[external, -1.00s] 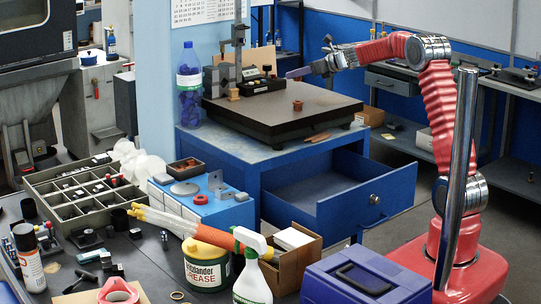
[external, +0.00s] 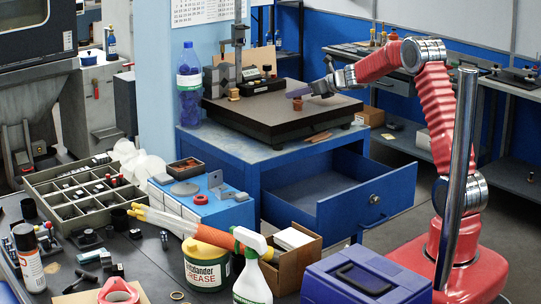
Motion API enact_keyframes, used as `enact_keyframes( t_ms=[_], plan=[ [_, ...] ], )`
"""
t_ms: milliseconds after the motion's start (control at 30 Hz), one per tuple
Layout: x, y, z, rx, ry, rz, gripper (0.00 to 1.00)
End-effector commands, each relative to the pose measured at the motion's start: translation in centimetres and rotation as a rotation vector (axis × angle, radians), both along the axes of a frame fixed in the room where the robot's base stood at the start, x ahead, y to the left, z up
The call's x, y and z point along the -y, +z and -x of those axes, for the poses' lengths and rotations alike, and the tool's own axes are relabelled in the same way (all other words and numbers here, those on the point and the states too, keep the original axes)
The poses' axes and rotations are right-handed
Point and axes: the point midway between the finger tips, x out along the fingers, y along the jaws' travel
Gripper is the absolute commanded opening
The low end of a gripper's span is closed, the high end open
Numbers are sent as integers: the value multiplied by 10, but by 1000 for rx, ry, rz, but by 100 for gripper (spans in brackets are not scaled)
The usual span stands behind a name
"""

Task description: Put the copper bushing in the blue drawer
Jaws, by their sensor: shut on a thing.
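The copper bushing (external: 297,104) is a small reddish-brown piece over the right part of the dark surface plate (external: 250,112). My gripper (external: 298,95), with purple fingers, reaches in from the right and is shut on the bushing, its fingers covering the upper part. I cannot tell whether the bushing still touches the plate. The blue drawer (external: 368,199) is pulled open below the plate, in the blue bench. Its inside floor looks empty where it shows.
A gauge stand (external: 238,62) and a copper-coloured block (external: 233,94) are at the plate's left. Brown strips (external: 317,137) lie on the bench edge. A water bottle (external: 189,85) stands left. A purple toolbox (external: 366,272) and cardboard box (external: 292,255) stand in front of the drawer.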

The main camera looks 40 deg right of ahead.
Motion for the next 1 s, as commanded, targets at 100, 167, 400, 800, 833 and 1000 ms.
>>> enact_keyframes(
  t_ms=[100, 167, 400, 800, 833, 1000],
  plan=[
    [0, -1, 0, 2, 0, 0, 4],
    [0, -1, 0, 2, 0, 0, 4],
    [0, -3, 0, 1, 0, 0, 29],
    [0, -3, 0, 1, 0, 1, 47],
    [0, -3, 0, 1, 0, 1, 47],
    [0, 0, 0, 1, -1, 1, 47]
  ],
)
